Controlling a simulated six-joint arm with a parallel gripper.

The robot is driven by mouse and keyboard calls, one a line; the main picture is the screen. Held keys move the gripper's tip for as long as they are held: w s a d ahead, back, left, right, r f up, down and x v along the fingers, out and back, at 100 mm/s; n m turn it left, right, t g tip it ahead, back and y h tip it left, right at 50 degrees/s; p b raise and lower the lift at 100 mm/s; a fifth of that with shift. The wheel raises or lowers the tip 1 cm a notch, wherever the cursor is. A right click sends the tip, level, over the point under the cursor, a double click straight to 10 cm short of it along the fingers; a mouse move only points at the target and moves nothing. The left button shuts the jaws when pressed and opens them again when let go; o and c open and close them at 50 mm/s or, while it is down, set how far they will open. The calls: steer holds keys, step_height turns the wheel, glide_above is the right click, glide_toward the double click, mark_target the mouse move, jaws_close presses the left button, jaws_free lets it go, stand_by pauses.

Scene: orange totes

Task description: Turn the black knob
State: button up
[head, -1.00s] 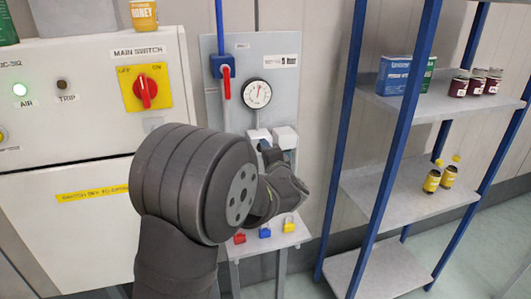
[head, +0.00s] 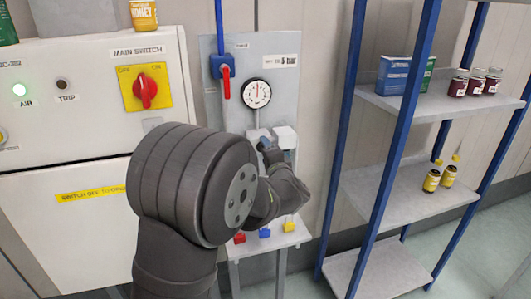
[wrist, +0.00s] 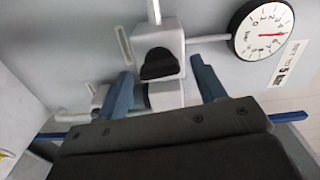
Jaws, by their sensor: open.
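The black knob (wrist: 160,64) sits on the face of a pale grey block (wrist: 170,36) in the wrist view. My gripper (wrist: 164,72) is open, with one blue finger at each side of the knob in the picture. Both fingers look apart from the knob; the depth between them is hard to tell. In the head view my gripper (head: 267,147) is at the pale fittings below the gauge, and I cannot make out the knob there.
A round pressure gauge (head: 256,93) hangs above, on the grey panel (head: 288,90). A red-handled valve (head: 226,82) is to its left. Small coloured padlocks (head: 264,233) are on a ledge below. A cabinet with a red main switch (head: 145,90) stands left; a blue-framed shelf (head: 405,195) stands right.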

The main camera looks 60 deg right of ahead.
steer(key=v, duration=1.6)
steer(key=shift+s+a, duration=0.25)
steer(key=x, duration=1.7)
steer(key=shift+w+d, duration=0.2)
steer(key=s+a+m, duration=0.6)
steer(key=m, duration=0.1)
steer(key=shift+s+a+m, duration=0.2)
steer(key=shift+a+m, duration=0.05)
steer(key=shift+m, duration=0.05)
stand_by(1.6)
stand_by(1.7)
